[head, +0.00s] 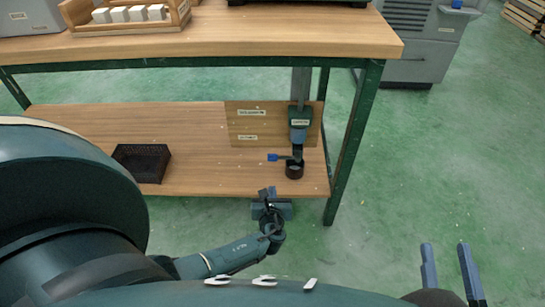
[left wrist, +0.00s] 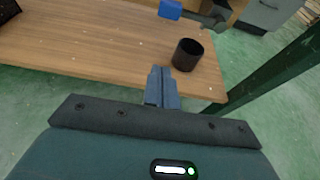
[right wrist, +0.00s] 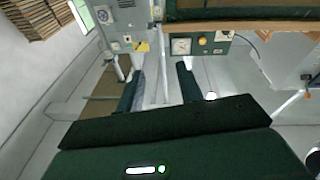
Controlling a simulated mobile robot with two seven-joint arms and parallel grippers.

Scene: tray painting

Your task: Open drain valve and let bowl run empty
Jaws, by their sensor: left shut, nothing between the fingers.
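The drain valve (head: 297,137) hangs on a pipe under the bench top, in front of a labelled wooden board. Its blue lever (head: 278,157) points out to the left; it also shows at the top of the left wrist view (left wrist: 170,9). A dark cup (head: 294,171) stands on the lower shelf below the outlet and shows in the left wrist view (left wrist: 187,54). My left gripper (head: 266,193) is shut and empty at the shelf's front edge, short of the lever and cup. My right gripper (head: 449,262) is open and empty, away to the right. I cannot make out the bowl.
The bench top (head: 230,35) overhangs the lower shelf (head: 220,177). A green bench leg (head: 353,145) stands right of the valve. A black mesh basket (head: 142,163) sits on the shelf's left. The shelf between basket and cup is clear.

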